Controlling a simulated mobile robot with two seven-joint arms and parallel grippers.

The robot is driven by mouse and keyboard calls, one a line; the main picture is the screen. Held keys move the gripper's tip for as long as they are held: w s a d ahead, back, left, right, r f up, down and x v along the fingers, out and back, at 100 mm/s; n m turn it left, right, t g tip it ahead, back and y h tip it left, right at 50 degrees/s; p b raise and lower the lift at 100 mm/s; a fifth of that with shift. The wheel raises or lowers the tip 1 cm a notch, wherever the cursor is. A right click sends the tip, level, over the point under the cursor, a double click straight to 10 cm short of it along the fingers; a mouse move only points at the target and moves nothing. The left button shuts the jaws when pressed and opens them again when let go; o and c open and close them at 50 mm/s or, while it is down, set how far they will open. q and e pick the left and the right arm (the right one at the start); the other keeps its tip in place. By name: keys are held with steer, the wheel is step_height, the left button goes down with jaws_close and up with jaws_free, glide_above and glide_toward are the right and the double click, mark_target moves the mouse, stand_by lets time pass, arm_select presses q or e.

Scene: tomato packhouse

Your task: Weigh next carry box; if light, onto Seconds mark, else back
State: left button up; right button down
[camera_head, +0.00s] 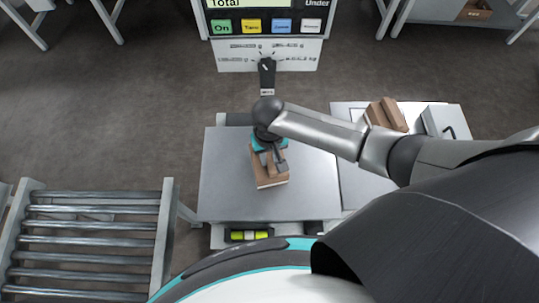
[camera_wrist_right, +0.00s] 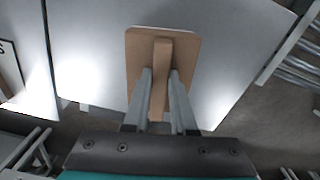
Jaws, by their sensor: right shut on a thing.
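A small brown carry box (camera_head: 272,181) is over the middle of the steel weighing plate (camera_head: 228,180); I cannot tell whether it touches the plate. My right gripper (camera_head: 270,160) is above the box. In the right wrist view its fingers (camera_wrist_right: 160,90) are shut on the upright handle (camera_wrist_right: 162,55) of the box (camera_wrist_right: 137,62). The scale's display (camera_head: 268,4) at the top reads "Total" and "Under"; its figures are out of frame. A white area with a black line and part of a letter, perhaps "S" (camera_wrist_right: 8,62), shows at the left of the wrist view. My left gripper is out of view.
Other brown carry boxes (camera_head: 386,114) and a pale block with a black sign (camera_head: 446,124) stand on the right table (camera_head: 358,188), partly behind my right arm. A roller conveyor (camera_head: 85,240) stands at lower left. A dial (camera_head: 267,67) and colored buttons (camera_head: 251,26) are beyond the plate.

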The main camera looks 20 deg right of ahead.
steer(key=shift+f, duration=0.2)
steer(key=c, duration=0.7)
jaws_free()
steer(key=shift+c, duration=1.4)
step_height(320, 180, up, 7)
steer(key=p, duration=0.8)
steer(key=shift+p, duration=0.3)
